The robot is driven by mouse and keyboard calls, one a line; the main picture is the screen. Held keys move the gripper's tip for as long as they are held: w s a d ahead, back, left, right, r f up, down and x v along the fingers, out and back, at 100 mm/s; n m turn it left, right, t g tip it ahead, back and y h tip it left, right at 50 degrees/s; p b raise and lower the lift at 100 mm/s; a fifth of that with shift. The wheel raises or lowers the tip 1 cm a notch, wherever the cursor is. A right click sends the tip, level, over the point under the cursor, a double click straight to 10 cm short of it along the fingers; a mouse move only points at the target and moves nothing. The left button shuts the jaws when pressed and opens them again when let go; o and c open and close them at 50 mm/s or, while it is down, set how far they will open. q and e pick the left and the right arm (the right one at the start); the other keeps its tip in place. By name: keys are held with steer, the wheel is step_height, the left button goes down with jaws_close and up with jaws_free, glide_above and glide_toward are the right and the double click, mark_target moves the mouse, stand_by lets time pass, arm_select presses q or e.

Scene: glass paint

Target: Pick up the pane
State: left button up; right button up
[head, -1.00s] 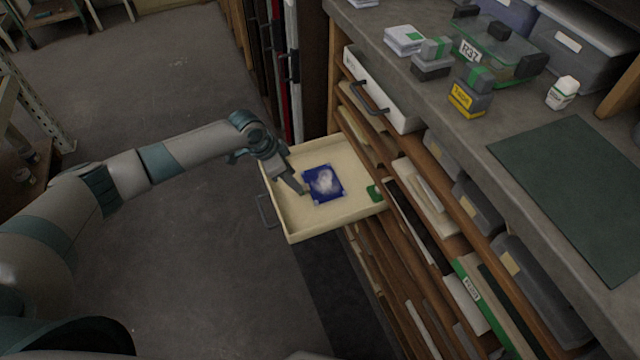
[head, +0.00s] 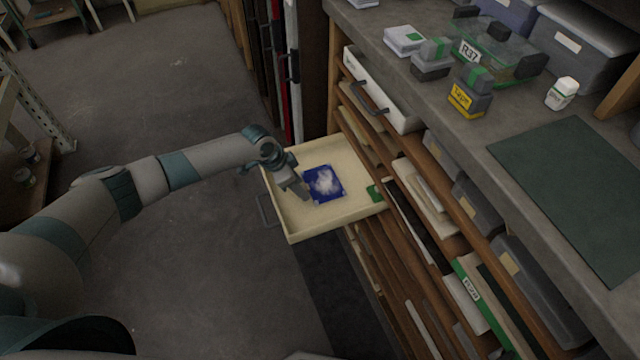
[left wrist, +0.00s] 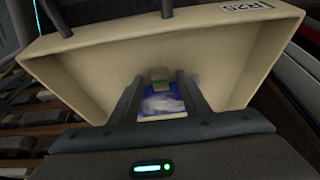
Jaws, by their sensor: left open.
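The pane (head: 325,182) is a small blue square with a white, cloudy patch. It lies flat in the pulled-out cream drawer (head: 300,231). My left gripper (head: 303,193) is at the pane's left edge in the head view. In the left wrist view the pane (left wrist: 161,103) shows between the two open fingers of my left gripper (left wrist: 160,82). I cannot tell whether the fingers touch it. My right gripper is not in view.
The drawer's walls stand around the pane, and its handle (head: 266,210) faces left. A white drawer (head: 382,92) juts out above. The grey worktop (head: 440,109) on the right holds boxes, a small bottle (head: 562,93) and a dark green mat (head: 580,190).

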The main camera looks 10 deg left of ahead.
arm_select(q)
jaws_close()
steer(key=shift+r, duration=0.15)
steer(key=shift+r, duration=0.55)
step_height(320, 180, up, 2)
steer(key=shift+w+r, duration=0.1)
steer(key=shift+r, duration=0.1)
steer(key=s+d+r, duration=0.7)
steer(key=s+d, duration=0.1)
steer(key=shift+d+r, duration=0.15)
steer(key=shift+d, duration=0.25)
